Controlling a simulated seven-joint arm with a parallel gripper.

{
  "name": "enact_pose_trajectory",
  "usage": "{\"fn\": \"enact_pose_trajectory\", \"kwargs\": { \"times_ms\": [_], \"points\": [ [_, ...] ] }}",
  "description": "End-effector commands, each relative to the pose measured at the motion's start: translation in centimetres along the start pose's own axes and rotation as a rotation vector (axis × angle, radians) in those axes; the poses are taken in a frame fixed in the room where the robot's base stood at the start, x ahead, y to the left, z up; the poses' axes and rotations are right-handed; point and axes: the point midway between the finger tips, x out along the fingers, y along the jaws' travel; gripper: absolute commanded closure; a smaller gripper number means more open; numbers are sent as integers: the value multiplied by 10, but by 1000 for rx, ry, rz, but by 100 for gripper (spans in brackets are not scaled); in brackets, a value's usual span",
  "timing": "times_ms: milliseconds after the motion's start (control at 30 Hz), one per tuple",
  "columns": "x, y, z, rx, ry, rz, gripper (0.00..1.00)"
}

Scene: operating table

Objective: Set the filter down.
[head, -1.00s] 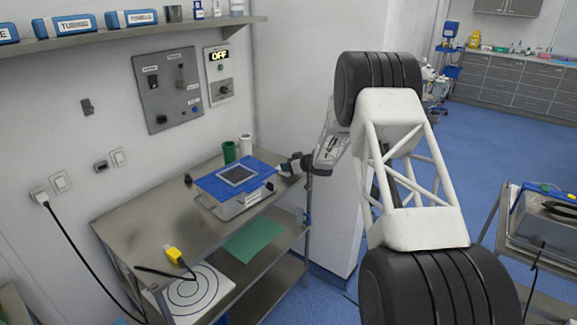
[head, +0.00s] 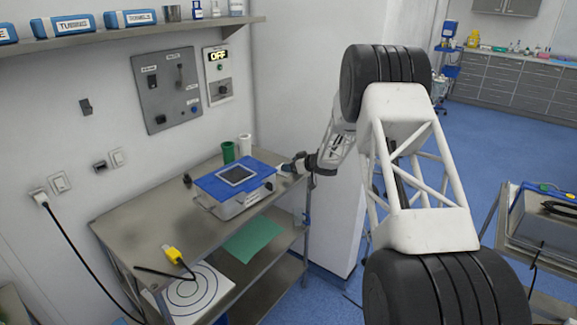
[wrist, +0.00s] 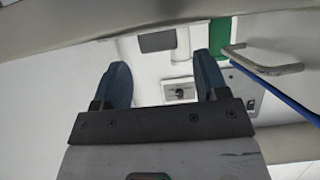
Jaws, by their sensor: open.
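A grey square with a pale border, which looks like the filter (head: 238,174), lies flat on the blue top (head: 211,187) of a metal container (head: 232,208) on the steel table. My gripper (head: 287,168) is just right of the container's back right corner, apart from the filter. In the wrist view my gripper (wrist: 163,80) has its two dark blue fingers spread, with nothing held between them. The filter cannot be made out in the wrist view. A metal handle (wrist: 268,70) and a blue edge (wrist: 262,88) show right of the fingers there.
A green cup (head: 228,152) and a white cup (head: 244,145) stand behind the container. A yellow plug with a black cable (head: 173,255) lies at the table's front left. The table left of the container is mostly clear. A wall shelf (head: 130,37) is above.

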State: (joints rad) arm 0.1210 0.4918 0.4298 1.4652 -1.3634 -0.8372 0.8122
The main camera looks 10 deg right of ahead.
Motion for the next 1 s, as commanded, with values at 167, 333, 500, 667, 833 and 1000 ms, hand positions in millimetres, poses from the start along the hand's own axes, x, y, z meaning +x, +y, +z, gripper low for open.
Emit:
{"fn": "enact_pose_trajectory", "kwargs": {
  "times_ms": [167,333,500,667,833,1000],
  "points": [
    [-29,0,0,0,1,1,33],
    [-57,1,0,0,0,2,33],
    [-79,0,0,-1,1,0,33],
    [-91,0,0,0,0,0,33],
    [-95,0,0,-1,1,0,33],
    [-95,0,0,-1,0,0,33]
  ]
}}
